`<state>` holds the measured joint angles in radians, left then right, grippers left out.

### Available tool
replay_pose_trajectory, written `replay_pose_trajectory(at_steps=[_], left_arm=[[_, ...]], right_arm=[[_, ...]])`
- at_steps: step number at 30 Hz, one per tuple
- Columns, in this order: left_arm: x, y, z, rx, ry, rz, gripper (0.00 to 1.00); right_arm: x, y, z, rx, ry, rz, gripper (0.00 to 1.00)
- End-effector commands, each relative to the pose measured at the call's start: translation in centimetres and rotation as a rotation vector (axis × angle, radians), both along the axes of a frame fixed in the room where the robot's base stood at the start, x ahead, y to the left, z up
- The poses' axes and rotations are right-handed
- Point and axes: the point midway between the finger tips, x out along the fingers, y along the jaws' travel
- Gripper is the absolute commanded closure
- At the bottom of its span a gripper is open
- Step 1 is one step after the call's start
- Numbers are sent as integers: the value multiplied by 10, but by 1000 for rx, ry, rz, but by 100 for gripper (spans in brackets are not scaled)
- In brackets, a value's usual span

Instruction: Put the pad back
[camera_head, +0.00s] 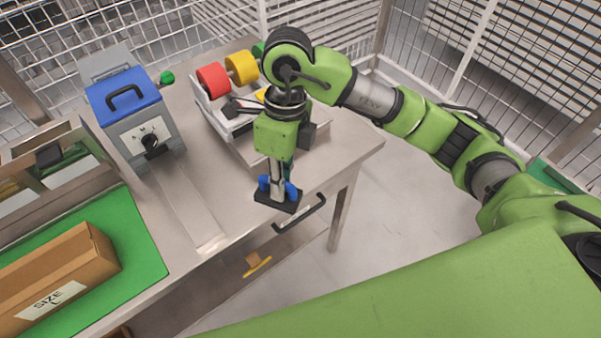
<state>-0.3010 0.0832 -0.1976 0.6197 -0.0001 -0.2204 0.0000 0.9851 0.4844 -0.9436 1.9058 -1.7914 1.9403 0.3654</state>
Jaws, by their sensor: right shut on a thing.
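My right gripper (278,184) points down near the table's front edge, on the right part of the table. It is shut on a dark flat pad (289,206) with blue upright parts on both sides of the fingers. The pad appears roughly level; I cannot tell whether it touches anything below. My left gripper is not in view.
A grey box with a blue handled lid (126,95) stands on the table (182,206). Behind my gripper is a rack with red (213,79) and yellow (241,68) rolls. A cardboard box (58,272) lies on a green mat (146,256). A black handle (301,213) juts from the table front.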

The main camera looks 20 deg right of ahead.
Motion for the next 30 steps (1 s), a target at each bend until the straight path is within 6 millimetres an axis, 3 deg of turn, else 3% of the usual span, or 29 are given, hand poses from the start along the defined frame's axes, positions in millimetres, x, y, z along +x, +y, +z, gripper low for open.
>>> replay_pose_trajectory(at_steps=[9, 15, 19, 23, 30], left_arm=[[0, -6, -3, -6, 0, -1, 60], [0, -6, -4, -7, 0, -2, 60], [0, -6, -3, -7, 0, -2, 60], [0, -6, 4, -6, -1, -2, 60], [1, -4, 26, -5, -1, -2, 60]], right_arm=[[9, 30, 39, 3, -2, -591, 100], [11, 41, 55, 1, 0, -834, 100], [12, 43, 59, -1, 2, -907, 100], [20, 30, 55, -5, 6, -932, 100], [52, -18, 31, -7, 6, -935, 100]])
